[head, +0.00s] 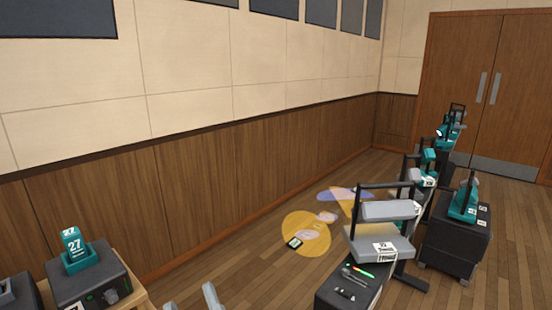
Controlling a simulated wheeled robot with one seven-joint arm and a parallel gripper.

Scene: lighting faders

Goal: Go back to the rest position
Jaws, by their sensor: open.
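My gripper (190,298) shows only at the bottom edge of the head view, as two pale grey fingertips set apart. It is open, with nothing visible between the tips. The rest of the gripper and my arm are below the picture. It appears to the right of a dark control box (92,286), which carries a teal holder with a teal block (73,244) marked 27. No rest position is marked in view.
The box stands on a wooden table (146,303) at lower left. At right are a dark case (345,290) with small tools, a grey lamp-like device (385,240), and a black cart (455,235). A wood-panelled wall (210,195) runs along the left.

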